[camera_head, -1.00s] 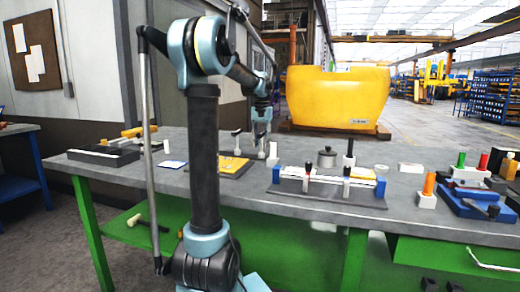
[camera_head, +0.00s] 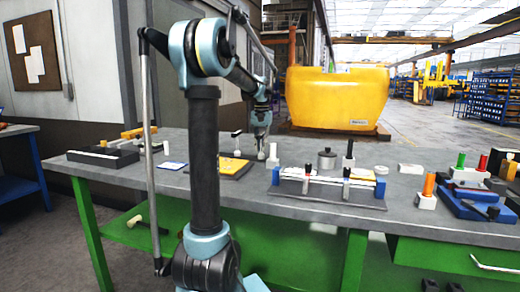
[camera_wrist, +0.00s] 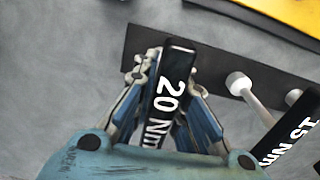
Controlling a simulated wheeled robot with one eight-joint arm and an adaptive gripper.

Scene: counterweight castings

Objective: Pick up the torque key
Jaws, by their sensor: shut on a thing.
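My gripper (camera_wrist: 166,88) is shut on a black key handle marked "20 Nm" (camera_wrist: 178,62) in the wrist view, with a finger on each side of it. The lower end of this torque key is hidden. A second key, black-handled and marked "15 Nm" (camera_wrist: 292,128), is to the right, apart from my fingers; its pale shaft runs up to a round white end. In the head view my gripper (camera_head: 262,146) points down over the grey bench, beside the yellow board; the held key is too small to make out there.
On the bench (camera_head: 225,198), a yellow board (camera_head: 232,167) lies left of my gripper, and a dark fixture with blue end blocks (camera_head: 330,190) stands to the right, with a metal knobbed weight (camera_head: 326,158) behind it. A blue tray (camera_head: 475,203) is far right. A large yellow casting (camera_head: 337,97) stands behind.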

